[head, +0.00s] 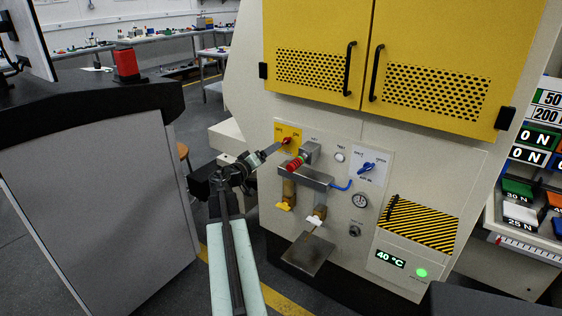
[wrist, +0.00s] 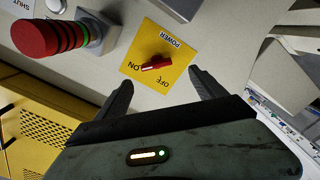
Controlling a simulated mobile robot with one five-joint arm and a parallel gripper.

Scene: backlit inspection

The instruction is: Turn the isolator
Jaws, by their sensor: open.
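The isolator is a red handle (wrist: 155,64) on a yellow plate (wrist: 176,47) marked POWER, ON and OFF. In the wrist view the handle lies nearly level in the picture, with its left end beside the word ON. In the head view the yellow plate (head: 280,131) is at the left of the machine's front panel, with the red handle (head: 287,141) on it. My gripper (wrist: 160,82) is open, its two dark fingers apart on either side below the handle, with nothing between them. In the head view my gripper (head: 275,149) is close to the plate, partly covering it.
A grey box with a red-ended striped part (head: 294,165) juts out close to the right of the plate; this red knob (wrist: 35,38) is at upper left in the wrist view. A dark-topped counter (head: 90,97) stands left.

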